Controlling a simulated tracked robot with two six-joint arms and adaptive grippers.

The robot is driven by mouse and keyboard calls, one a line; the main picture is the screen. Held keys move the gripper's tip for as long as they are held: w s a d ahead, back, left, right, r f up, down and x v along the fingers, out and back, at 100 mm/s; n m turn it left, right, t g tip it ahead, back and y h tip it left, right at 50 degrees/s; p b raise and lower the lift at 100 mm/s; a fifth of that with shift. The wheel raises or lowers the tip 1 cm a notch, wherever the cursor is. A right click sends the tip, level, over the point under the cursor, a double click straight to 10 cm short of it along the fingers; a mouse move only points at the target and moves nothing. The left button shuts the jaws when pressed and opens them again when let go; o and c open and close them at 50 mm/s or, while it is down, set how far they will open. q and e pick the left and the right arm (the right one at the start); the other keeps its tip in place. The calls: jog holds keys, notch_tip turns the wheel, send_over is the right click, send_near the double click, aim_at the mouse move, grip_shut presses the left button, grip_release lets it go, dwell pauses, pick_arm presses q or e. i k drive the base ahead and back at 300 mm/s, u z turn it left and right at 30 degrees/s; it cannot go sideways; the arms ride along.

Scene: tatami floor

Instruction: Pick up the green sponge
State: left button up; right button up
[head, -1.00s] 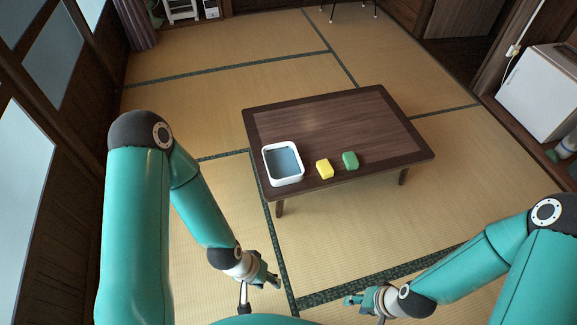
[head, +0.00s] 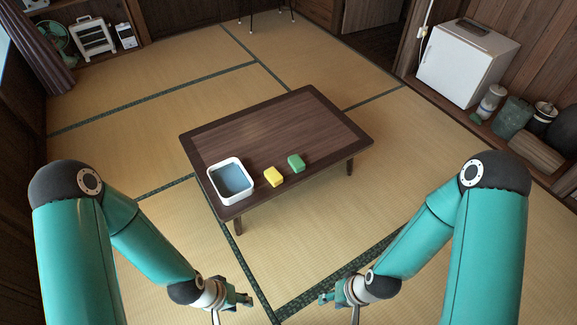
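The green sponge (head: 296,163) lies on the low dark wooden table (head: 270,135), near its front edge. A yellow sponge (head: 273,177) lies just left of it, a small gap apart. A white tub (head: 231,182) with a blue-grey inside stands left of the yellow sponge, at the table's front left corner. My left gripper (head: 246,299) is low in front of the table, apart from everything on it. My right gripper (head: 326,298) is also in front of the table, below the green sponge in the picture. Neither shows anything held; their fingers are too small to judge.
Tatami floor (head: 130,130) is open around the table. A small white fridge (head: 468,62) stands at the right wall, with a bottle (head: 491,102) and pots beside it. A green fan (head: 54,40) and a white heater (head: 94,38) stand at the back left.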

aim_at(297, 163)
jog(key=u, duration=1.05)
jog(key=i, duration=0.15)
jog(key=z, duration=2.9)
jog(key=i, duration=1.8)
jog(key=u, duration=3.35)
